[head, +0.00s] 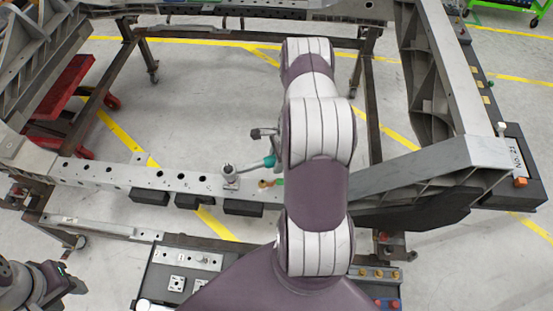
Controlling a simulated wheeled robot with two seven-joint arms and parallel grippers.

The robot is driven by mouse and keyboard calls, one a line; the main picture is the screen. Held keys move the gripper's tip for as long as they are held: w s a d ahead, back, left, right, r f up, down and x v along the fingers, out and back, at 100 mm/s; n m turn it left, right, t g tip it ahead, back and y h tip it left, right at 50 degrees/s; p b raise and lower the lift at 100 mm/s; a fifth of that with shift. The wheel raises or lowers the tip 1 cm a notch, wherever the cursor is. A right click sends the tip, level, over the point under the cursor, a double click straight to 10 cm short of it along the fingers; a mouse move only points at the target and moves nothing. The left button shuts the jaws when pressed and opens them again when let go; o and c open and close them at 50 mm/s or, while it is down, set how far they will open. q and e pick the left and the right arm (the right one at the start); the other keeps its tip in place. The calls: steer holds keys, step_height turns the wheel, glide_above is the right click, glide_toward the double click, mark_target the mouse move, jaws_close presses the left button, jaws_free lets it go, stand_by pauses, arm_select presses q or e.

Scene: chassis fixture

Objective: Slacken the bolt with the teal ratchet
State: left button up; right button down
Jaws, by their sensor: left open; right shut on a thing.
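The teal ratchet (250,166) lies over the grey front beam (110,174) of the chassis, its grey head (230,173) at the left and its teal handle running right. The head sits upright at a spot on top of the beam. The bolt is not visible; I cannot tell whether it is under the head. My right gripper (272,159) is shut on the handle, mostly hidden behind my own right arm. My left gripper (68,282) is open and empty at the lower left, well away from the ratchet.
A dark tray (147,282) with small metal plates (178,284) stands at the front. Brass-coloured pieces (380,273) lie right of my arm. The chassis side rail (455,90) rises at the right. A red part (65,88) is at the left. Floor inside the frame is clear.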

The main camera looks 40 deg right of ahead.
steer(key=shift+w+d+f, duration=0.1)
steer(key=shift+w+d, duration=0.05)
steer(key=shift+w, duration=0.1)
steer(key=shift+w+n, duration=0.1)
steer(key=shift+n, duration=0.2)
steer(key=shift+w+d+n+b, duration=0.3)
steer(key=shift+w+n+b, duration=0.1)
steer(key=shift+w+n, duration=0.35)
steer(key=shift+w+f, duration=0.1)
steer(key=shift+w, duration=0.05)
steer(key=shift+w+d+n+g+y+b, duration=0.2)
steer(key=shift+w+n+g+y+b, duration=0.15)
steer(key=shift+w+n+b, duration=0.5)
